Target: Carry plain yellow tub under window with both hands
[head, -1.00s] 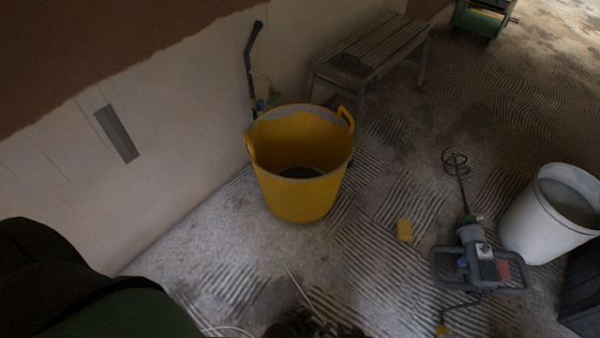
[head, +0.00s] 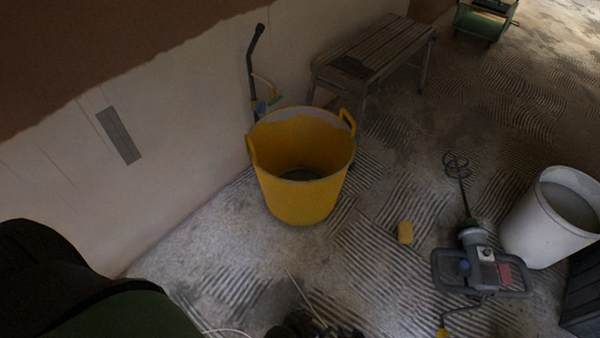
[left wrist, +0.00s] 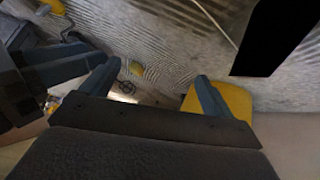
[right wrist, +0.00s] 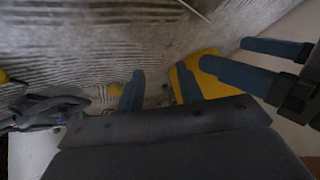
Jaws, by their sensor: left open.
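The plain yellow tub (head: 304,205) stands upright on the floor by the wall in the head view, its two handles up at the rim and something dark inside at the bottom. Part of it shows beyond my fingers in the left wrist view (left wrist: 240,102) and the right wrist view (right wrist: 212,87). My left gripper (left wrist: 156,84) is open and empty, apart from the tub. My right gripper (right wrist: 159,90) has its fingers spread with nothing between them, also apart from the tub. The grippers are close to each other. No window is in view.
A slatted bench (head: 375,48) stands behind the tub, and a dark-handled tool (head: 252,60) leans on the wall. To the right lie a yellow sponge (head: 405,232), a mixer (head: 482,268) and a white bucket (head: 540,228). Floor before the tub is mostly clear.

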